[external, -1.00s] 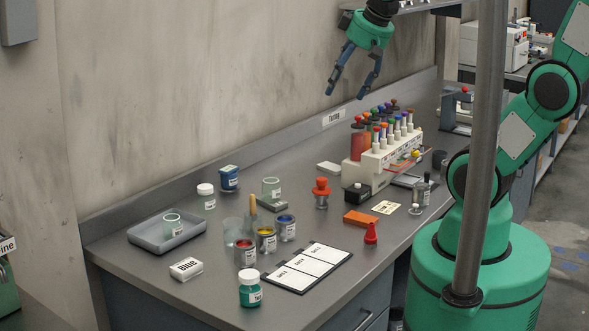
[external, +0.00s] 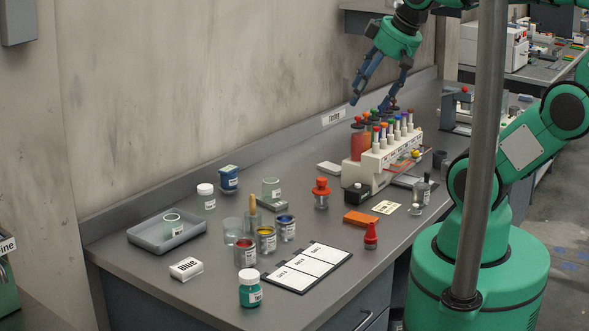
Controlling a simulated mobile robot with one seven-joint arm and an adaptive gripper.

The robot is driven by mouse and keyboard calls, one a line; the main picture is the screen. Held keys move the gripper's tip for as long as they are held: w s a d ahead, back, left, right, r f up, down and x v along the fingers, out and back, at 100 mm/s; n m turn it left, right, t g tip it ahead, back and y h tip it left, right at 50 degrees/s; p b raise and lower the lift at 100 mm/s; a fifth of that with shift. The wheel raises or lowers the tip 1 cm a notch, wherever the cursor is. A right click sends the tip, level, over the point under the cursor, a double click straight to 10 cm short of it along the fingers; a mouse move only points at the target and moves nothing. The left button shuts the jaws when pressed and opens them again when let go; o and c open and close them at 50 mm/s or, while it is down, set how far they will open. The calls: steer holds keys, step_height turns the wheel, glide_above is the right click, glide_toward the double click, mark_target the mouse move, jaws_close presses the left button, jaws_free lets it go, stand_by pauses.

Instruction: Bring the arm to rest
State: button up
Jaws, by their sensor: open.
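My gripper (external: 371,106) is open and empty. It hangs above the back of the grey bench (external: 200,288), its fingers pointing down and slightly left. In the picture its fingertips are just above the white rack of colour-capped tubes (external: 372,176). I cannot tell how far apart in depth they are. My arm reaches up from the green base at the right and over the bench, partly out of the top of the picture.
Near the bench's front are a tray (external: 148,236), open paint tins (external: 266,240), a teal jar (external: 250,289), a card board (external: 306,268) and a red bottle (external: 371,236). A shelf (external: 362,8) is on the wall behind the gripper. A grey post (external: 480,130) stands before my arm.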

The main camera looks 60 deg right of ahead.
step_height(320, 180, down, 5)
steer(key=b, duration=0.4)
steer(key=shift+r, duration=0.2)
